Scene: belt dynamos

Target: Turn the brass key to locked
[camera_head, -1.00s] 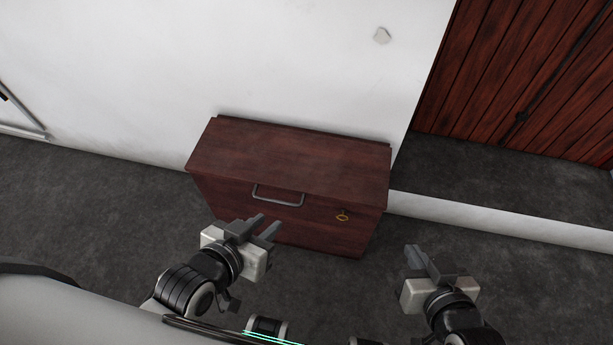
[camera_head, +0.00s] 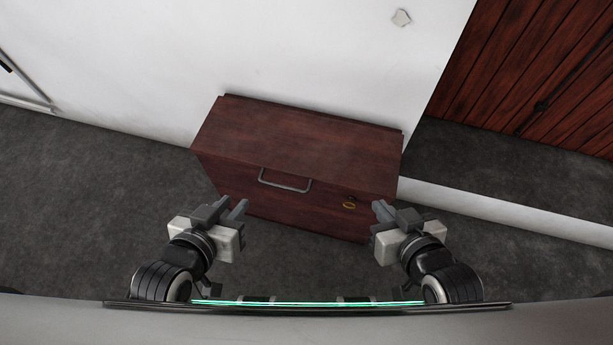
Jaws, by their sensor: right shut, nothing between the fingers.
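The brass key (camera_head: 349,205) is a small golden ring at the lock on the right side of the front of a dark reddish-brown cabinet (camera_head: 300,140). It is too small to tell which way the key is turned. My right gripper (camera_head: 381,210) is shut and empty, just right of the key in the picture and apart from it. My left gripper (camera_head: 234,205) is open and empty, in front of the cabinet's left part, left of the handle.
A grey bar handle (camera_head: 285,184) is on the middle of the cabinet front. The cabinet stands against a white wall (camera_head: 270,50). Dark grey floor (camera_head: 90,200) is free to the left. A low white ledge (camera_head: 510,207) and wooden planks (camera_head: 540,70) are at right.

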